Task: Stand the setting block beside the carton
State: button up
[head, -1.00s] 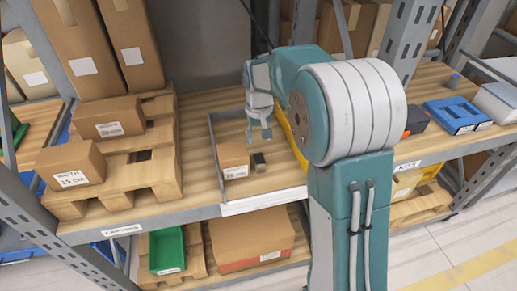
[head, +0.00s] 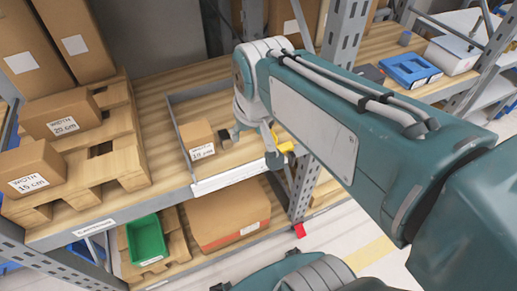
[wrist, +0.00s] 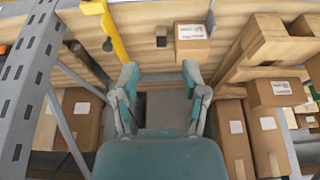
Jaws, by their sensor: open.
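The carton (head: 198,140), a small brown box labelled 10 cm, stands on the wooden shelf within a grey-edged bay in the head view. It also shows at the top of the wrist view (wrist: 192,42). A small dark block (head: 225,139), which looks like the setting block, is just to the carton's right in the head view. In the wrist view the block (wrist: 161,40) is left of the carton, with a narrow gap between. I cannot tell whether it stands or lies. My gripper (head: 256,147) is open and empty, right of the block; its fingers (wrist: 161,76) are spread apart.
A yellow piece (head: 287,147) is close behind my gripper. A grey upright (head: 345,35) stands to the right. Cartons labelled 20 cm (head: 62,116) and 15 cm (head: 30,170) sit on a pallet at left. A white front strip (head: 230,178) edges the bay.

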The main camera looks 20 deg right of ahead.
jog(key=s+f+t, duration=0.1)
jog(key=s, duration=0.6)
jog(key=shift+f, duration=0.2)
dwell(1.0)
